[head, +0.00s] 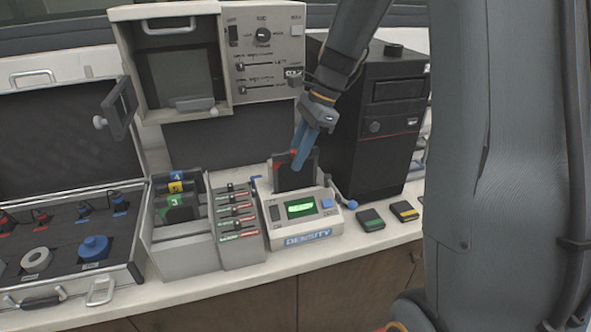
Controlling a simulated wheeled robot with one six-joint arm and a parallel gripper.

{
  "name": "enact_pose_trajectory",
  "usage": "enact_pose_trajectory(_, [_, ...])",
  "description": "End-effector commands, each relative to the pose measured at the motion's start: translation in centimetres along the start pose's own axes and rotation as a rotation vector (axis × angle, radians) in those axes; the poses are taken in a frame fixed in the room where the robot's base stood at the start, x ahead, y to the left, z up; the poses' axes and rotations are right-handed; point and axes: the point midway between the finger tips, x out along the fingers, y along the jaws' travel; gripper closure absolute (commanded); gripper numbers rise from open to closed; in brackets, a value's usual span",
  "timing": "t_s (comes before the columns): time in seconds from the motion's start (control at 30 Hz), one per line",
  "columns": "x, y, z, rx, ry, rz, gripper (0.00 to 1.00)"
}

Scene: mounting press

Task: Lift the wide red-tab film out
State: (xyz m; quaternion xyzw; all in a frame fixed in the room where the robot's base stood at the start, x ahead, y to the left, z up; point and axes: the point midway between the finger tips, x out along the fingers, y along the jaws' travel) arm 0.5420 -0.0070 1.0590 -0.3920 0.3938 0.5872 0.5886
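A dark, upright film (290,180) with red showing at its upper left edge stands in the back of the grey density reader (297,222). Its lower end is hidden in the reader. My gripper (301,158) comes down from above, and its blue fingers overlap the film's top right part in the head view. I cannot tell whether the fingers touch the film or how far apart they are.
Left of the reader are a rack of slots with red and green labels (237,216) and a holder with numbered cards (178,205). A black tower (385,120) stands close behind right. Small green- and yellow-marked blocks (370,220) lie on the right counter.

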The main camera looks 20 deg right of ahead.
Motion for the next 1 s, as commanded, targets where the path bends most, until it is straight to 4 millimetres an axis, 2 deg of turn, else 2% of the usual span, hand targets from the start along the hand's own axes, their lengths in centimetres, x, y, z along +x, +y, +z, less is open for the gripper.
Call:
enact_pose_trajectory(0.13, [0.87,0.04,0.07,-0.001,0.000,0.001,0.78])
enact_pose_trajectory(1.0, [1.37,0.05,-0.04,-0.003,0.000,0.002,0.78])
